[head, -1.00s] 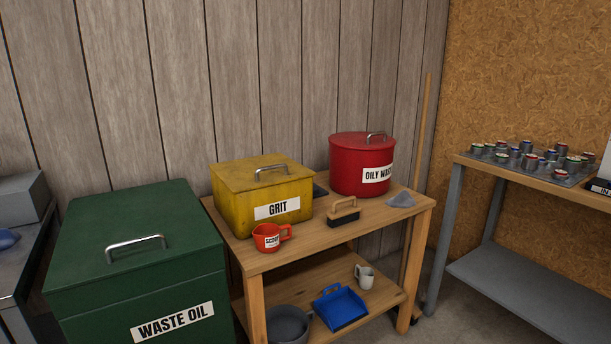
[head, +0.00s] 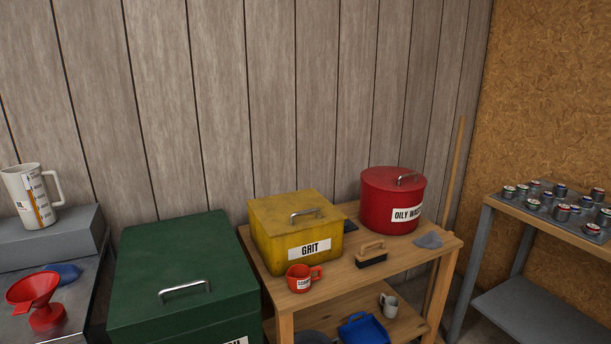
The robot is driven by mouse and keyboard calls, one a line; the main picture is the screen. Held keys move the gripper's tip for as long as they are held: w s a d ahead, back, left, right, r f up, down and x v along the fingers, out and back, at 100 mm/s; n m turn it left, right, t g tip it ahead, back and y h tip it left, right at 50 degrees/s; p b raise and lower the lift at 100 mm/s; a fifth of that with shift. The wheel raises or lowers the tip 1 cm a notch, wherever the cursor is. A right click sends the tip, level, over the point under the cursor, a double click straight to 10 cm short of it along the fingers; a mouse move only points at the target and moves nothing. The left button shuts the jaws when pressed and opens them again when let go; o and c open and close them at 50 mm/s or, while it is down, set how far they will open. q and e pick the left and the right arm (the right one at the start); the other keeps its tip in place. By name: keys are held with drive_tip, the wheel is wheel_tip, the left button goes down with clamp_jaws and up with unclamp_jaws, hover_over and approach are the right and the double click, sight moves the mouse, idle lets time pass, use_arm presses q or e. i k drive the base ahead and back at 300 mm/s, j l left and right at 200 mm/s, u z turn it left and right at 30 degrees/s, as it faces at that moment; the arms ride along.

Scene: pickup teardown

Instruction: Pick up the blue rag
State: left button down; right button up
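A crumpled blue thing that looks like the blue rag (head: 68,272) lies on the metal bench at the far left of the head view. The red funnel in front of it hides part of it. A grey-blue cloth (head: 428,240) lies on the right end of the wooden table, beside the red OILY WASTE can. Neither of my grippers is in view.
The red funnel (head: 46,314) and a white measuring jug (head: 24,200) on a grey box (head: 50,240) stand at the left.

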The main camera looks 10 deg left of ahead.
sight(69, 272)
drive_tip(key=j+u, duration=0.1)
drive_tip(key=u, duration=0.65)
drive_tip(key=j+u, duration=0.1)
drive_tip(key=u, duration=0.3)
drive_tip(key=i+u, duration=0.1)
drive_tip(key=u, duration=0.3)
